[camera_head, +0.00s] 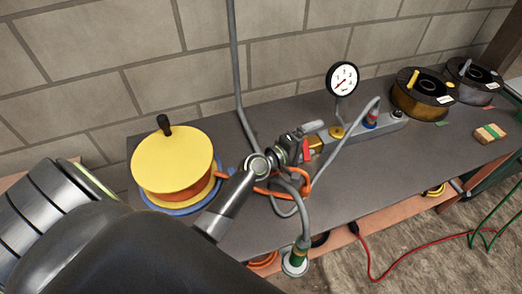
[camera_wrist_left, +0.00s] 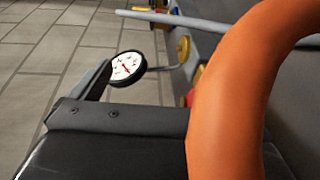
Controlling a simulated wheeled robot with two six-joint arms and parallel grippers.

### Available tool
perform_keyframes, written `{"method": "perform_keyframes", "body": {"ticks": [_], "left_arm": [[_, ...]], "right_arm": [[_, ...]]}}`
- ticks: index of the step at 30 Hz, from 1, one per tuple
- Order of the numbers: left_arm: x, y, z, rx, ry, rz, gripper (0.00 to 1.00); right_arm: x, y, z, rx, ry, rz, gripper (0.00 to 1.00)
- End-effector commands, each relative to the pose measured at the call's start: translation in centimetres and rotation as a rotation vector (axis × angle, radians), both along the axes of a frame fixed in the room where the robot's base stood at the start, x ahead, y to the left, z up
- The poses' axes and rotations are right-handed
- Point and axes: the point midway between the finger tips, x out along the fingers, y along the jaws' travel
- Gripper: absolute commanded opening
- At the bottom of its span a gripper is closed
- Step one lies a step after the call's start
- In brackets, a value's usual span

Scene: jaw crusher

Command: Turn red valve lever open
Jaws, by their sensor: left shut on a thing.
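The red valve lever (camera_head: 306,151) shows as a small upright red piece beside brass fittings on the grey manifold bar (camera_head: 358,133). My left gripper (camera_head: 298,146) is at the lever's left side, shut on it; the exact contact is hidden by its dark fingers. In the left wrist view a black gripper part (camera_wrist_left: 110,120) fills the lower left, and a thick orange tube (camera_wrist_left: 228,110) covers much of the right. A sliver of red shows behind that tube, too small to identify surely. My right gripper is not in view.
A pressure gauge (camera_head: 342,78) stands behind the manifold; it also shows in the left wrist view (camera_wrist_left: 127,68). Grey hoses loop around the gripper. A yellow reel (camera_head: 172,160) stands left, dark spools (camera_head: 424,95) at right. The grey bench top (camera_head: 350,190) is clear in front.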

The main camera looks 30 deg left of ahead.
Motion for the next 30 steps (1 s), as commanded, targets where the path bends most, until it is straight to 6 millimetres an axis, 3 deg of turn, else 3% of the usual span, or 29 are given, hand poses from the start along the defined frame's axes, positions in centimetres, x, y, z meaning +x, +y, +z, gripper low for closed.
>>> {"method": "perform_keyframes", "body": {"ticks": [1,30], "left_arm": [[-0.1,0.0,1.3,-0.012,-0.021,-0.001,0.78],[-6.3,2.9,1.1,-0.010,-0.021,-0.001,0.68]], "right_arm": [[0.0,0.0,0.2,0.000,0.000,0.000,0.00],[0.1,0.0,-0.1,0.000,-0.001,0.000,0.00]]}}
